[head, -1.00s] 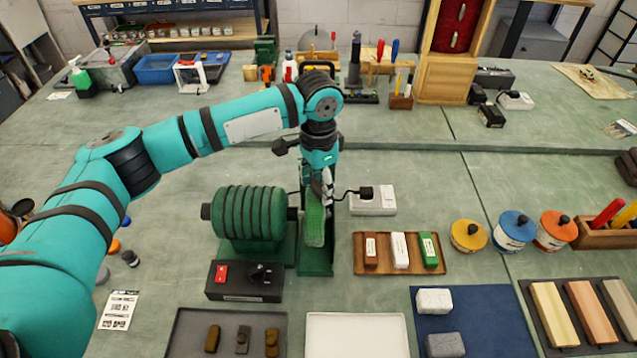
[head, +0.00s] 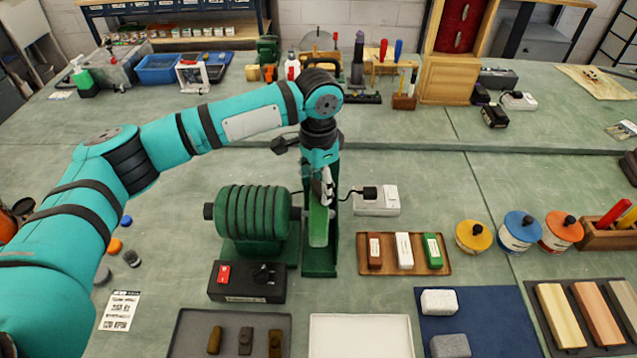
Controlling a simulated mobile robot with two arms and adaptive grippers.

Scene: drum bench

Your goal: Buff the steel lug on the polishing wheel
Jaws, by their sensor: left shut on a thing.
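The polishing wheel (head: 319,226) is a narrow green disc seen almost edge-on, on the right of a ribbed green motor (head: 254,215). My left gripper (head: 328,200) points down at the wheel's upper right edge. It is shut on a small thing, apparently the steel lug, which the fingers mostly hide. I cannot tell whether the lug touches the wheel. A dark switch box (head: 247,282) with a red switch stands in front of the motor. Three dull brownish pieces lie in a grey tray (head: 190,322) at the front. My right gripper is out of view.
A wooden tray (head: 447,268) with three compound bars sits right of the wheel, near a white power socket (head: 376,203). An empty white tray (head: 360,336) and a blue mat (head: 497,315) with two blocks lie in front. Three lidded tins, including a yellow one (head: 472,237), stand at right.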

